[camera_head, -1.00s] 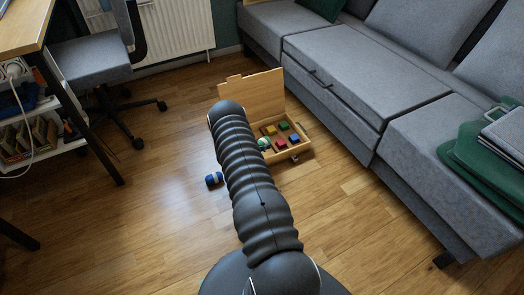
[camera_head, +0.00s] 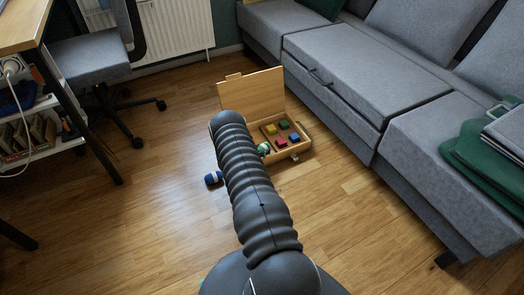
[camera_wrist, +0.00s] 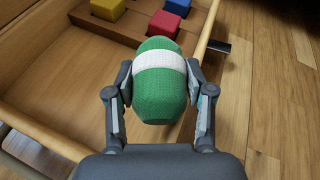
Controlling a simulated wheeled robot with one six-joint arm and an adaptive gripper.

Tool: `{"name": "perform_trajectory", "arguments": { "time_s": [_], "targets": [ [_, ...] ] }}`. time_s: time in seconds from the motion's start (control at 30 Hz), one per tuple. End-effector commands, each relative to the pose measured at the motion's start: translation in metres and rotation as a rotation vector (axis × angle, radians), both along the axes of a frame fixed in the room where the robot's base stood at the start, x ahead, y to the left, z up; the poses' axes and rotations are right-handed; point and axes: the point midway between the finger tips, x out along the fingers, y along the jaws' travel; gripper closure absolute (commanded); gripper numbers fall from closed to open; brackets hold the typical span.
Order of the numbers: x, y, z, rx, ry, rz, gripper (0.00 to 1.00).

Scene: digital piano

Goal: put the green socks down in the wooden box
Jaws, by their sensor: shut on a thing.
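The green socks (camera_wrist: 160,96), a rolled green bundle with a white band, are held between both fingers of my gripper (camera_wrist: 160,88) in the wrist view. My gripper is shut on them. In that view they appear over the open wooden box (camera_wrist: 50,82), near its right wall; whether they touch the box floor I cannot tell. In the head view the green socks (camera_head: 264,148) show beside my arm at the box's left part. The wooden box (camera_head: 252,95) stands on the floor with its lid raised. My gripper is hidden behind my arm in the head view.
Coloured blocks sit in the box's divided part, including a red block (camera_wrist: 164,24) and a yellow block (camera_wrist: 107,8). Blue socks (camera_head: 213,178) lie on the floor left of the box. A grey sofa (camera_head: 360,75) stands close on the right. The floor in front is clear.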

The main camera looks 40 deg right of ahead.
Motion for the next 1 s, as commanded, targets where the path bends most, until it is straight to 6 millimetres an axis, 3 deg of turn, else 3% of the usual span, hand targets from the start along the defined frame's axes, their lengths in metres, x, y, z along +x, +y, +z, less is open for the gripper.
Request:
{"name": "perform_trajectory", "arguments": {
  "time_s": [0.3,0.33,0.4,0.77,1.0],
  "targets": [
    [0.000,0.000,-0.004,0.000,0.000,0.000,0.79],
    [0.000,0.000,-0.004,0.000,0.000,0.000,0.40],
    [0.000,0.000,-0.004,0.000,0.000,0.000,0.22],
    [0.000,0.000,-0.002,0.000,0.000,0.000,0.22],
    [0.001,0.005,0.014,0.000,0.001,0.003,0.22]
  ]
}}
